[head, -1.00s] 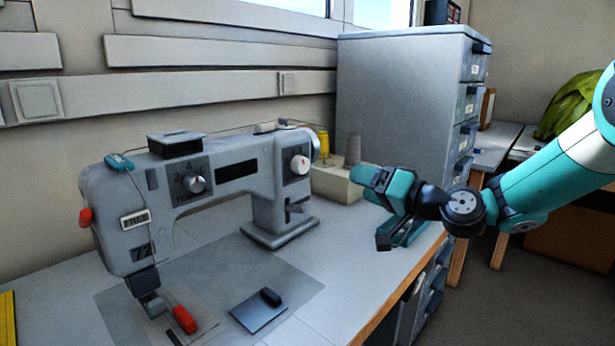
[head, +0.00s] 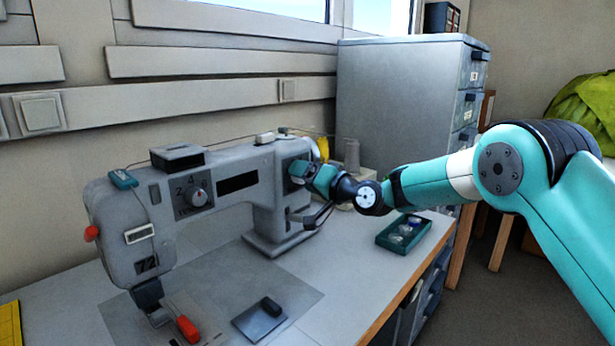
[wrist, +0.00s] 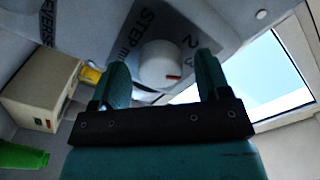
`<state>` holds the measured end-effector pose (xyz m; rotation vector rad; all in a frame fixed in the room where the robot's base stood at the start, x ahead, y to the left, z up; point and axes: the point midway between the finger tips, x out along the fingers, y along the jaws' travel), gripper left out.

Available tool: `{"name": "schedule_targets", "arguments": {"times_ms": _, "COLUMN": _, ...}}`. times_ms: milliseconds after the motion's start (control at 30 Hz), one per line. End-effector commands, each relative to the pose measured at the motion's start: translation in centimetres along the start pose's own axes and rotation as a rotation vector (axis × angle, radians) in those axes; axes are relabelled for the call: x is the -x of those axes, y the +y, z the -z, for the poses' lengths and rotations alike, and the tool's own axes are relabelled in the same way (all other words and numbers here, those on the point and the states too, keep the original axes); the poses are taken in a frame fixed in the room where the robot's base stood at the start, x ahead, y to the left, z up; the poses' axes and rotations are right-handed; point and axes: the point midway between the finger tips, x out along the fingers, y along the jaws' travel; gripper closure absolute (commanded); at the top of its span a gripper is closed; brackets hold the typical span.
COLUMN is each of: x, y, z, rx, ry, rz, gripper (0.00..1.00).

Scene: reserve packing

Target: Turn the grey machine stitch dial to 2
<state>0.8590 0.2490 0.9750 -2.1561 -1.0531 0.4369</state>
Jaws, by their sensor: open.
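The grey sewing machine (head: 215,205) stands on the table. Its right-hand dial, white with a red mark, shows in the wrist view (wrist: 158,62) beside the lettering "STEP mm" and a "2". The red mark faces the lower right there, apart from the printed 2. My gripper (head: 299,171) is at the machine's right end and hides this dial in the head view. In the wrist view my gripper (wrist: 163,64) is open, with a finger on either side of the dial; contact cannot be told. A second dial (head: 198,197) with 2 and 4 is on the machine's left part.
A lever (head: 318,215) sticks out below my gripper. A green tray (head: 404,234) with round items is on the table to the right. A cream block, thread spools and a grey drawer cabinet (head: 400,100) stand behind. A red-handled part (head: 188,328) is at front left.

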Motion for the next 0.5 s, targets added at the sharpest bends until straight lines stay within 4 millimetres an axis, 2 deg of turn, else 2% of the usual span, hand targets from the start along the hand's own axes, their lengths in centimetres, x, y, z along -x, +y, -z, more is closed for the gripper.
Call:
{"name": "schedule_targets", "arguments": {"times_ms": 200, "x": 0.00, "y": 0.00, "z": 0.01, "rx": 0.000, "ry": 0.000, "rz": 0.000, "gripper": 0.32}}
{"name": "schedule_targets", "arguments": {"times_ms": 400, "x": 0.03, "y": 0.01, "z": 0.04, "rx": 0.000, "ry": 0.000, "rz": 0.000, "gripper": 0.78}}
{"name": "schedule_targets", "arguments": {"times_ms": 500, "x": 0.04, "y": 0.02, "z": 0.05, "rx": 0.001, "ry": 0.001, "rz": 0.000, "gripper": 0.79}}
